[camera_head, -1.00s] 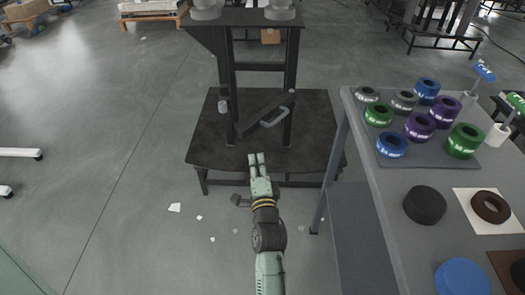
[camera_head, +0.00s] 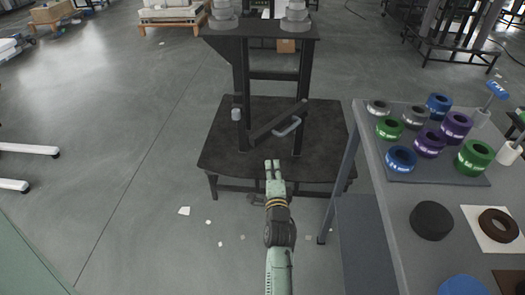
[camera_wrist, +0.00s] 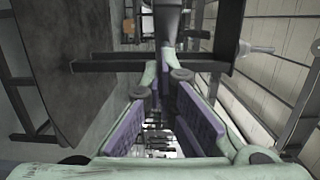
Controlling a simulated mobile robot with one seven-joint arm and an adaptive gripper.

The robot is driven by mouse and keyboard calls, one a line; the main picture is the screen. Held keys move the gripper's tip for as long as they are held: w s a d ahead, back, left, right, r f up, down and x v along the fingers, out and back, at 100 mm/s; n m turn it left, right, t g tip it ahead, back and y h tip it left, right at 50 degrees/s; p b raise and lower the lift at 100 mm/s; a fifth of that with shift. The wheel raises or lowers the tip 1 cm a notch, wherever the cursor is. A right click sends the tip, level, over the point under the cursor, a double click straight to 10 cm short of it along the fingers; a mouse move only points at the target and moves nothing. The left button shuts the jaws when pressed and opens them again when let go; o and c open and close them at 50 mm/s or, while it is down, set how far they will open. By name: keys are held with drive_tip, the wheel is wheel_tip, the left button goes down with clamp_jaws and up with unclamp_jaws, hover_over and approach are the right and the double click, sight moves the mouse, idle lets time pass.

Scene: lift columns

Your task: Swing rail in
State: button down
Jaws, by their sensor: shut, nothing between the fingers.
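The rail looks to be the dark slanted bar (camera_head: 264,132) between the two posts of the black stand. In the wrist view my gripper (camera_wrist: 161,84) shows purple finger pads, with dark bars beyond the tips. I cannot tell which of those bars is the rail.
The stand's dark lower plate (camera_head: 225,150) lies under the posts. A grey cup-like part (camera_head: 236,114) is on the left post. At right, a grey table (camera_head: 385,215) holds several coloured rings and a black disc (camera_head: 431,221). The floor at left is mostly clear.

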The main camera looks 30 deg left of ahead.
sight(261, 142)
drive_tip(key=shift+w+a+p, duration=0.25)
drive_tip(key=shift+w+a, duration=0.5)
drive_tip(key=shift+a, duration=0.3)
drive_tip(key=shift+w+a+p, duration=0.2)
drive_tip(key=shift+w+a, duration=0.5)
drive_tip(key=shift+a, duration=0.4)
drive_tip(key=shift+w+a+p, duration=0.25)
drive_tip(key=shift+w+a, duration=0.5)
drive_tip(key=shift+a, duration=0.3)
